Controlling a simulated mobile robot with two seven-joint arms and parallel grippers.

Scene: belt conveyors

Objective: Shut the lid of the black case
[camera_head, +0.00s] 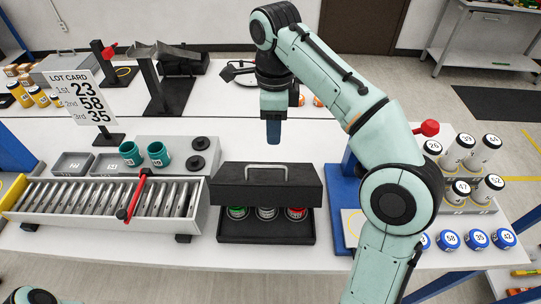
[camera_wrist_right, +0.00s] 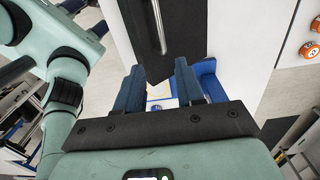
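The black case (camera_head: 266,233) stands on the white table in the middle of the head view. Its lid (camera_head: 262,190), with a silver handle (camera_head: 265,168), is raised and tilted over the tray. Three cans with green, white and red rims show below it. My right gripper (camera_head: 273,132) points down behind and above the lid, apart from it. In the right wrist view, its two blue fingers (camera_wrist_right: 160,92) stand apart with nothing between them; the dark lid (camera_wrist_right: 178,35) and handle (camera_wrist_right: 158,25) show beyond them. My left gripper is out of view.
A roller conveyor (camera_head: 110,198) with a red bar (camera_head: 137,196) lies left of the case. White numbered jars (camera_head: 465,165) and blue-capped ones (camera_head: 476,238) stand at the right. A lot card (camera_head: 84,97) stands at the back left.

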